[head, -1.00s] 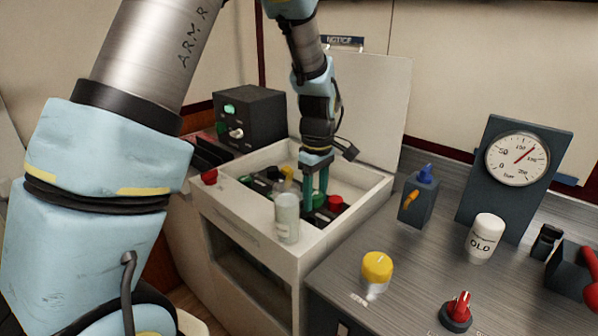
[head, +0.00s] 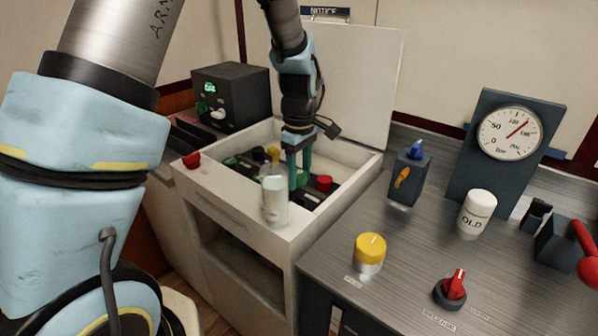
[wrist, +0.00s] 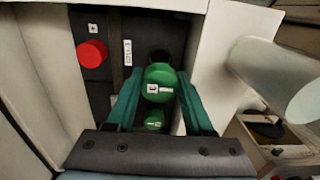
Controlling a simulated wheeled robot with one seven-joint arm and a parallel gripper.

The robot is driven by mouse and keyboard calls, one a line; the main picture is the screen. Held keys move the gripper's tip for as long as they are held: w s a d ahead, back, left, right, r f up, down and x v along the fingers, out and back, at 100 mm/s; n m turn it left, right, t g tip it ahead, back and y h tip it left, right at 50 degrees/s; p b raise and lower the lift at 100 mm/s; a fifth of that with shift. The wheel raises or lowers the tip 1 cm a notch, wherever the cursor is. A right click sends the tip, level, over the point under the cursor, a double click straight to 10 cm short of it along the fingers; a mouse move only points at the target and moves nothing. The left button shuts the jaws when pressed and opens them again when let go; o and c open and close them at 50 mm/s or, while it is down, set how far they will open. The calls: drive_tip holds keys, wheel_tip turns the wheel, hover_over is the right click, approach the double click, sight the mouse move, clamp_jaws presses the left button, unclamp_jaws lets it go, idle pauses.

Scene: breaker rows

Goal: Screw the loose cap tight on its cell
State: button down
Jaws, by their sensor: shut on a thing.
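My gripper (head: 299,183) reaches down into the open white box (head: 342,192) in the head view. In the wrist view its teal fingers (wrist: 159,82) stand on both sides of a round green cap (wrist: 160,77) with a small white label, and are shut on it. A second green cap (wrist: 154,121) sits just below it in the wrist view, nearer the gripper's body. A red cap (wrist: 91,53) stands to the left; it also shows in the head view (head: 324,183). The frames do not show how tightly any cap sits.
A pale cylinder (head: 274,203) stands at the box's front rim, close to my gripper in the wrist view (wrist: 285,80). The box lid stands raised behind. The metal counter holds a yellow-capped jar (head: 369,255), a jar marked OLD (head: 476,215), a red knob (head: 452,290) and a gauge (head: 510,132).

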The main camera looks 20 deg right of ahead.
sight(300, 174)
drive_tip(key=shift+f+b, duration=1.1)
drive_tip(key=shift+f, duration=1.05)
drive_tip(key=shift+p, duration=0.7)
drive_tip(key=shift+f+b, duration=0.55)
drive_tip(key=shift+f, duration=0.4)
drive_tip(key=shift+c, duration=1)
unclamp_jaws()
drive_tip(key=shift+r, duration=0.1)
wheel_tip(300, 174, up, 11)
drive_tip(key=shift+f+b, duration=0.2)
drive_tip(key=shift+b, duration=0.75)
drive_tip(key=shift+c, duration=0.2)
